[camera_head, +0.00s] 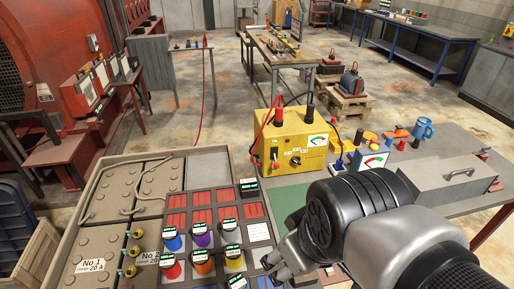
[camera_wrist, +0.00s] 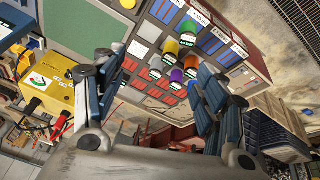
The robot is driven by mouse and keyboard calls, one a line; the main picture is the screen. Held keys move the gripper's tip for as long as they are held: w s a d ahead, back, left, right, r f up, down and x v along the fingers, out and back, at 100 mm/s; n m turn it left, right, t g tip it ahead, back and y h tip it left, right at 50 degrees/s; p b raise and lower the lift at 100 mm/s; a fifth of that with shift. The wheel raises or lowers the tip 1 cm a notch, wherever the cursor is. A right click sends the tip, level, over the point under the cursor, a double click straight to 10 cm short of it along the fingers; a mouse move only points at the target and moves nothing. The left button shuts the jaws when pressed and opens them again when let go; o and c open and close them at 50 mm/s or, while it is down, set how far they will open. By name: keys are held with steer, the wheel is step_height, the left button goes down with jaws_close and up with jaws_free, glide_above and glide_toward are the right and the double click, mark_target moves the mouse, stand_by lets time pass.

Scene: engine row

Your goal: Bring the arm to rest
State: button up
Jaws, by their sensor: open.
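My arm (camera_head: 370,225) reaches in from the lower right in the head view, bent over the front bench. My gripper (camera_head: 278,264) is at its left end, low beside the panel of coloured caps, partly hidden by the wrist. In the wrist view my gripper (camera_wrist: 150,85) shows two dark fingers spread apart with nothing between them. Beyond the fingers in that view is the panel with red, purple, orange and green caps (camera_wrist: 176,75). I cannot tell whether a finger touches the bench.
A yellow meter box (camera_head: 290,145) with red and black leads stands behind my gripper. A grey lidded box (camera_head: 445,180) and a blue mug (camera_head: 423,129) are to the right. Battery blocks (camera_head: 100,235) fill the tray at left. Open floor lies behind the bench.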

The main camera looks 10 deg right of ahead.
steer(key=m, duration=0.1)
steer(key=s+m, duration=0.1)
steer(key=s+r+m, duration=0.1)
steer(key=shift+d+m, duration=0.3)
steer(key=shift+d, duration=0.1)
step_height(320, 180, down, 3)
steer(key=shift+r+b, duration=0.2)
steer(key=shift+b, duration=1.05)
